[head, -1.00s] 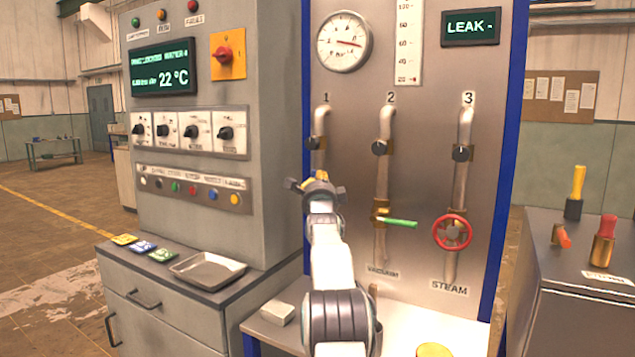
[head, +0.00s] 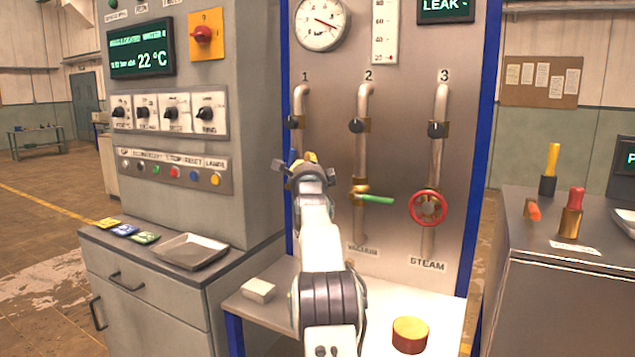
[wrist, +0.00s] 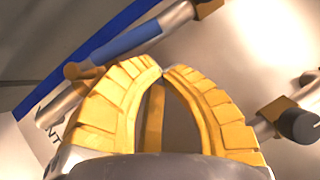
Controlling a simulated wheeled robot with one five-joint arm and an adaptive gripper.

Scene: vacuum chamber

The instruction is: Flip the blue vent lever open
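The blue vent lever (wrist: 125,42) shows in the wrist view above the fingers, its blue handle lying along pipe 1 and its brass valve body (wrist: 80,72) at its lower end. In the head view only a bit of the blue lever (head: 293,156) shows beside my gripper (head: 308,160), which hides the rest. In the wrist view my gripper (wrist: 162,70) has its two yellow fingers curved together at the tips, with nothing seen between them. The fingertips are near the lever; a gap shows in the wrist view, and I see no grip on it.
To the right on the panel are the green vacuum lever (head: 376,199) and the red steam wheel (head: 428,208). Black knobs sit on the pipes, one (wrist: 298,125) at right in the wrist view.

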